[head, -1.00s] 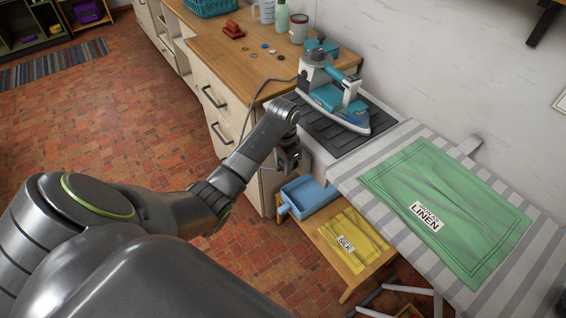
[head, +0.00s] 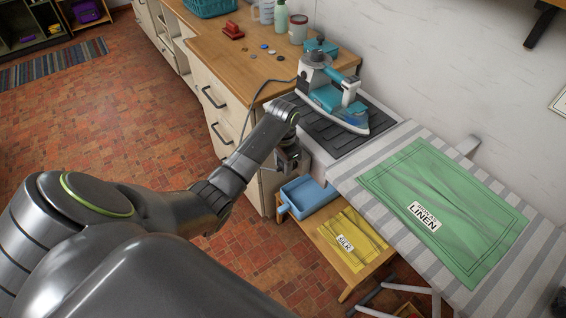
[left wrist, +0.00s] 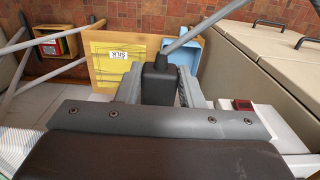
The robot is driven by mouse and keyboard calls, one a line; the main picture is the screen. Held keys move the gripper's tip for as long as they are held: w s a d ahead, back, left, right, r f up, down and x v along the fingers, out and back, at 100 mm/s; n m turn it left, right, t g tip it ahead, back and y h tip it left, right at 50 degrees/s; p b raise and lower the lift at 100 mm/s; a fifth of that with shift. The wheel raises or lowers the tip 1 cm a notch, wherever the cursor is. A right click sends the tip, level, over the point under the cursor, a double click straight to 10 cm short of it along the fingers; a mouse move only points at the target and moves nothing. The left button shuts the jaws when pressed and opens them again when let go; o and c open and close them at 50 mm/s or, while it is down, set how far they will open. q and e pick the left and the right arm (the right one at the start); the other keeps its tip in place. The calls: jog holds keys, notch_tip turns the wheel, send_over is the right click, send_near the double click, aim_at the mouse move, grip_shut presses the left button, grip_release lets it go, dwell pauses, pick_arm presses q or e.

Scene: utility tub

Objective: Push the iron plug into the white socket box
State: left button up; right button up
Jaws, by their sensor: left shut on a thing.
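My left gripper (head: 291,160) is below the edge of the ironing station, in front of the cabinet side. In the left wrist view its two fingers (left wrist: 162,90) are shut on a dark block-shaped plug (left wrist: 158,82), with a grey cord (left wrist: 205,27) running up and right from it. The iron (head: 335,98), white and teal, stands on the dark ribbed rest. A white surface with a red switch (left wrist: 243,105), possibly the socket box, shows right of the fingers in the left wrist view. I cannot make out the socket holes. The plug's front end is hidden.
A blue tray (head: 308,197) and a yellow cloth labelled silk (head: 352,240) are on the low wooden shelf below. A green linen cloth (head: 440,210) lies on the striped ironing board. The wooden counter (head: 235,65) holds bottles and small items. Cabinet fronts (left wrist: 265,45) stand close on the right.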

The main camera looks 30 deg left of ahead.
pick_arm(q)
jog(key=o, duration=1)
jog(key=shift+w, duration=0.1)
jog(key=shift+o, duration=0.2)
notch_tip(320, 180, up, 9)
jog(key=shift+f, duration=0.15)
notch_tip(320, 180, up, 7)
jog(key=p, duration=0.6)
send_over(283, 164)
jog(key=shift+r+p, duration=0.85)
jog(key=shift+p, duration=0.4)
